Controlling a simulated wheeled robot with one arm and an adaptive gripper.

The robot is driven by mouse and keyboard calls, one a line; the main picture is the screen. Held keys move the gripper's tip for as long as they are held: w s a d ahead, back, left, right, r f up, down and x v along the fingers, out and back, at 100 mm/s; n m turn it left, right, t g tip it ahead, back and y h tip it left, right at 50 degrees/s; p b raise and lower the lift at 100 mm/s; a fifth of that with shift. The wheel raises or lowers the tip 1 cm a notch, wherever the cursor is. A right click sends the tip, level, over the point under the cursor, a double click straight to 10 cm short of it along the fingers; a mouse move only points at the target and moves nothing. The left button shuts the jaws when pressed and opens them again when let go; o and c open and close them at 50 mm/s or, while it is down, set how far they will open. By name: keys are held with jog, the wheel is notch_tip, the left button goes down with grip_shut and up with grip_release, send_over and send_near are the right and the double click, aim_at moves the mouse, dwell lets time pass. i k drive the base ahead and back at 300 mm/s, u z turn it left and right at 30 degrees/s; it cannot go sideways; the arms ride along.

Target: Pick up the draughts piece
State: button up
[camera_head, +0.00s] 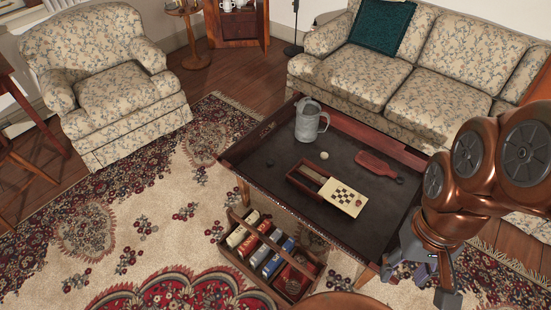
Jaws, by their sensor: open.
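A dark coffee table (325,230) stands in the middle. On it is a wooden box (304,186) with a checkered lid panel (343,195) beside it. A small reddish-brown round piece (358,203) shows at the panel's right corner; it looks like a draughts piece, but is too small to be sure. A small dark round thing (269,163) lies on the left part of the table and could also be one. My gripper (420,281) is open beside the table's near right corner, to the lower right of the box. Nothing shows between its fingers.
A grey metal jug (308,122), a pale ball (324,155) and a red paddle-shaped board (376,166) are on the table. A wooden carrier (268,288) with books stands on the rug before it. A sofa (440,90) is behind; an armchair (110,85) is left.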

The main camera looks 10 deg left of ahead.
aim_at(270, 162)
jog(key=u, duration=0.45)
jog(key=k, duration=0.6)
jog(key=u, duration=1.5)
jog(key=i, duration=0.8)
jog(key=u, duration=0.65)
jog(key=i, duration=0.75)
jog(key=z, duration=0.95)
jog(key=i, duration=0.85)
jog(key=z, duration=0.95)
